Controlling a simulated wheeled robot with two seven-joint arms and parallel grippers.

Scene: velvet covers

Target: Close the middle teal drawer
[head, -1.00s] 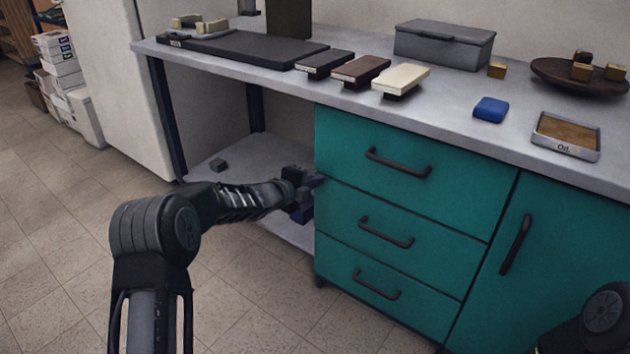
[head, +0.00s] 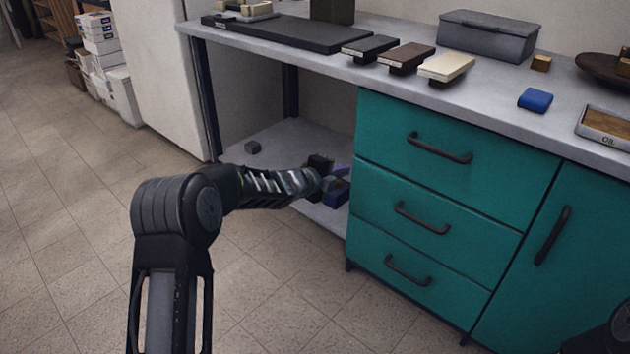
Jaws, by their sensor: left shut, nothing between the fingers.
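The middle teal drawer (head: 385,208) is the second of three stacked teal fronts under the counter. Its dark bar handle (head: 422,218) faces me. Its front looks about flush with the drawers above and below; I see no clear gap, though a small one cannot be ruled out. My left gripper (head: 338,186) is shut and empty, just left of the drawer stack's left edge. It partly blends with dark and blue parts, and I cannot tell whether it touches the cabinet. My right gripper is out of view; only part of my right arm shows at the bottom right.
The top drawer (head: 400,118) and bottom drawer (head: 375,252) look closed. A teal cupboard door (head: 590,240) is to the right. The counter (head: 490,95) above holds cover samples, a grey box (head: 488,36) and a blue block (head: 535,100). The tiled floor in front is open.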

